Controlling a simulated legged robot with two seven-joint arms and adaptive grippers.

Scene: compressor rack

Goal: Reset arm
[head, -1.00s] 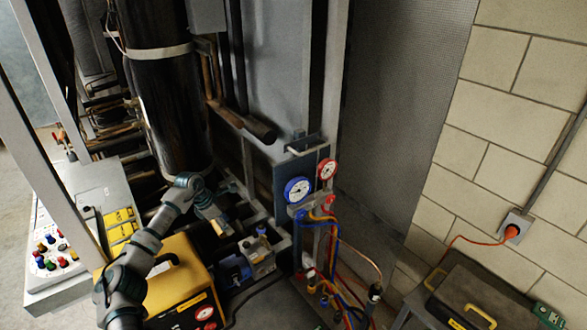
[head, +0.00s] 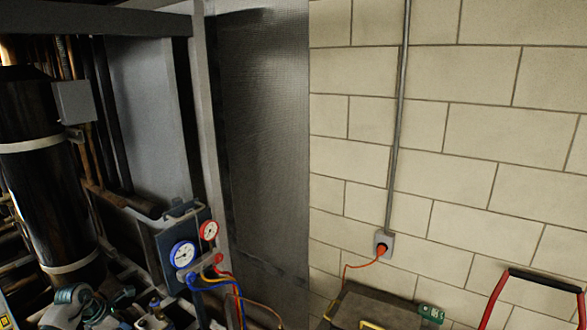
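Part of my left arm (head: 70,308) shows at the bottom left edge, in front of the foot of the black cylinder (head: 45,190). The fingers of my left gripper cannot be made out clearly there. My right arm and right gripper are out of the picture. The compressor rack (head: 199,110) fills the left side. A blue gauge (head: 183,254) and a red gauge (head: 209,230) hang on its panel, with coloured hoses (head: 222,284) running down.
A block wall (head: 455,150) fills the right side. An orange plug (head: 381,249) sits in a wall outlet. Below are a dark case (head: 372,308), a small green device (head: 431,313) and a red-framed handle (head: 490,305). A mesh panel (head: 265,140) stands beside the rack.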

